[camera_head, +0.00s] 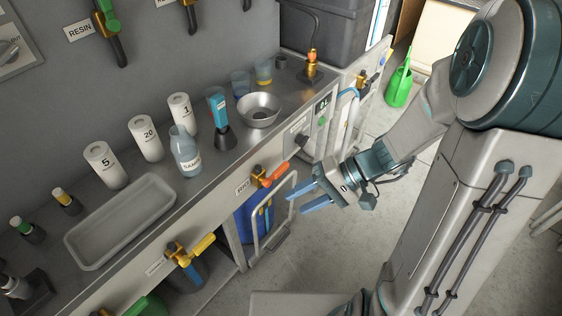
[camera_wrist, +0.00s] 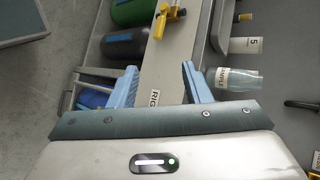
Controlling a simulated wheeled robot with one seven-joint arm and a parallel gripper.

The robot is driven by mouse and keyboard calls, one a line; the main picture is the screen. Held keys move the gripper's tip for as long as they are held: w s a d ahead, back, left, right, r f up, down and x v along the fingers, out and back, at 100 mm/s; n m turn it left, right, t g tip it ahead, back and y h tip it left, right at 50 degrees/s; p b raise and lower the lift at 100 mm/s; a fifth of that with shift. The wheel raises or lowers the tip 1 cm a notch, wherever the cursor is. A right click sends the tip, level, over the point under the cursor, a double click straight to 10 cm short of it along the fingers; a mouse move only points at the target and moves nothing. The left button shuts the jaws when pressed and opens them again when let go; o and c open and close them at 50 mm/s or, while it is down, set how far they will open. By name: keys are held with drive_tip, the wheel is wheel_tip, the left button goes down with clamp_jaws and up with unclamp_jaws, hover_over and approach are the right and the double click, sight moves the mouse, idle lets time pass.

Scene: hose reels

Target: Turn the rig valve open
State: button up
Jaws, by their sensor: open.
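The rig valve (camera_head: 268,177) is on the front face of the steel bench, beside a small white label. It has a brass body and an orange-red lever that sticks out to the right. My gripper (camera_head: 295,203) is open and empty, with its blue fingers pointing left toward the bench front. It is apart from the valve, to its right and slightly lower in the head view. In the wrist view, the open fingers (camera_wrist: 159,68) are on either side of the RIG label (camera_wrist: 154,97). The valve itself is not visible there.
A yellow-handled valve (camera_head: 190,250) is farther along the bench front. A metal handrail (camera_head: 275,222) and a blue drum (camera_head: 252,217) are below the rig valve. The bench top holds a tray (camera_head: 122,222), white cylinders, a bottle and a bowl (camera_head: 258,108). The floor right of the bench is open.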

drive_tip(key=w+f+m+t+y+b, duration=0.35)
drive_tip(key=w+f, duration=0.25)
drive_tip(key=f, duration=0.2)
drive_tip(key=m+t+b, duration=0.4)
drive_tip(key=t+b, duration=0.1)
drive_tip(key=t, duration=0.5)
approach(283, 172)
drive_tip(key=b+x, duration=0.1)
drive_tip(key=x, duration=1)
drive_tip(key=shift+w, duration=0.1)
clamp_jaws()
